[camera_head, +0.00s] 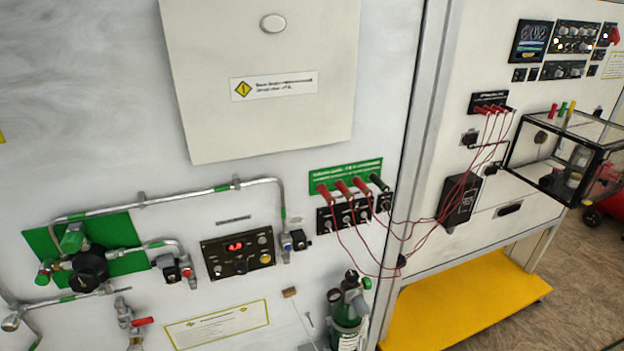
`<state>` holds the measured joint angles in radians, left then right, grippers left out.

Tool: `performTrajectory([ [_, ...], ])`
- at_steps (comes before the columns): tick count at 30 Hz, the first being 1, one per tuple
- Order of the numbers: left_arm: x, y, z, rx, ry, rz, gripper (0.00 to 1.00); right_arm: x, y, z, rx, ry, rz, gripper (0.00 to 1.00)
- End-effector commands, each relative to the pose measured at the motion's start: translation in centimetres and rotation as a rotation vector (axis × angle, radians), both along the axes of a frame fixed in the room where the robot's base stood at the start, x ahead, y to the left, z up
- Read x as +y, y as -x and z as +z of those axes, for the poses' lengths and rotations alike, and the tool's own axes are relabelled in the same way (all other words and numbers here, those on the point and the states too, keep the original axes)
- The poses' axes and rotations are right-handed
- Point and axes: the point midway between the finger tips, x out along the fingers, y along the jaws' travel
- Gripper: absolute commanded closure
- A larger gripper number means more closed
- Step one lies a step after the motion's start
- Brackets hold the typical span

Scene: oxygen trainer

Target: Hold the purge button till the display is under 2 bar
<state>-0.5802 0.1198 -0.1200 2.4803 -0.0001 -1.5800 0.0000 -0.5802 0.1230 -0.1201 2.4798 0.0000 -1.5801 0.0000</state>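A black control panel (238,253) is on the white wall, left of centre. Its red lit display (234,246) shows a small number, perhaps 4.8 or 4.9, too blurred to be sure. A black knob (241,266) sits below the display. A yellow button (265,258) and other small controls are at the panel's right side. The labels are too small to read, so I cannot tell which control is the purge button. Neither of my grippers is in view, and nothing touches the panel.
Metal pipes (190,196) run above the panel. A black regulator (90,268) is at left. Red cables (410,250) hang at right from sockets under a green sign (345,174). A green cylinder (347,310) stands below right. A yellow base (465,300) juts out.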

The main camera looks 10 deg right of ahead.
Motion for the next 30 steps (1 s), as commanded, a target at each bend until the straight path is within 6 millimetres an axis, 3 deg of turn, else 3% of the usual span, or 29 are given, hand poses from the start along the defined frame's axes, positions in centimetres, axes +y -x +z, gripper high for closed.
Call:
performTrajectory([
  [14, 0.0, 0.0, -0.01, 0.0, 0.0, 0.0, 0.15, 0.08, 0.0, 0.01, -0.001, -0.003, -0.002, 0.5],
  [27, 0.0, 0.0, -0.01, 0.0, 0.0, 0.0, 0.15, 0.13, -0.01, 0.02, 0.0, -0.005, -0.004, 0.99],
  [30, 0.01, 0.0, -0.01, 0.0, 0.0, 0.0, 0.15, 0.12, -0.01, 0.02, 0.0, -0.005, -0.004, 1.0],
])
